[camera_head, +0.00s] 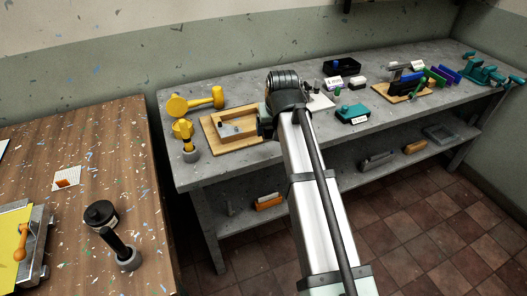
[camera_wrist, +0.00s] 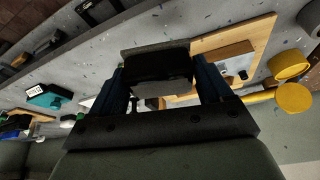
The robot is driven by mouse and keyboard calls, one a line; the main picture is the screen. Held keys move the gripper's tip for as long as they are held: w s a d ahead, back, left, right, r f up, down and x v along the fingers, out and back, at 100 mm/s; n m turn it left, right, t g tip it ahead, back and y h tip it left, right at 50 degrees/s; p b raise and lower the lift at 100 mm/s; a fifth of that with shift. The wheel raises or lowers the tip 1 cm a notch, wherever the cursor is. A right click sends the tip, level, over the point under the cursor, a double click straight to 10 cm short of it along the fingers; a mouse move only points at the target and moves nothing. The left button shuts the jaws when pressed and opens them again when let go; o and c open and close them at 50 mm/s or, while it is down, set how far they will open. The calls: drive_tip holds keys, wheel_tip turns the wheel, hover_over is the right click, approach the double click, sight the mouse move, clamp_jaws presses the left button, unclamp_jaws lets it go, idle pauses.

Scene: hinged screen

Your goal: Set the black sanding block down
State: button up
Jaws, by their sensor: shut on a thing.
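The black sanding block (camera_wrist: 160,68) is a dark block with a paler grey face, between my fingers in the wrist view. My gripper (camera_wrist: 160,84) is shut on it, with a blue-dark finger on each side. In the head view my gripper (camera_head: 266,122) is mostly hidden behind my arm, above the grey workbench (camera_head: 200,88), at the right edge of a wooden board (camera_head: 212,143). I cannot make out the block there, nor tell whether it touches the bench.
Right of my arm are a teal box (camera_head: 352,112), a black bin (camera_head: 342,66) and a board with upright coloured pieces (camera_head: 405,88). Bare bench shows along the front edge. A wooden table (camera_head: 90,190) stands at left.

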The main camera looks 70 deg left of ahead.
sight(269, 129)
drive_tip(key=s+a+r, duration=0.1)
drive_tip(key=a+r, duration=0.1)
drive_tip(key=a, duration=0.2)
drive_tip(key=shift+s+d+f+n+g, duration=0.15)
drive_tip(key=shift+f+n, duration=0.3)
drive_tip(key=shift+f, duration=1.3)
drive_tip(key=shift+s+d+f+n+g, duration=0.2)
drive_tip(key=shift+f+n, duration=0.2)
drive_tip(key=shift+f, duration=1.3)
drive_tip(key=shift+s+d+f+n+g, duration=0.15)
drive_tip(key=shift+f+n, duration=0.3)
drive_tip(key=shift+f, duration=1.3)
drive_tip(key=shift+f, duration=0.1)
drive_tip(key=o, duration=0.9)
drive_tip(key=shift+o, duration=0.2)
drive_tip(key=v, duration=1.2)
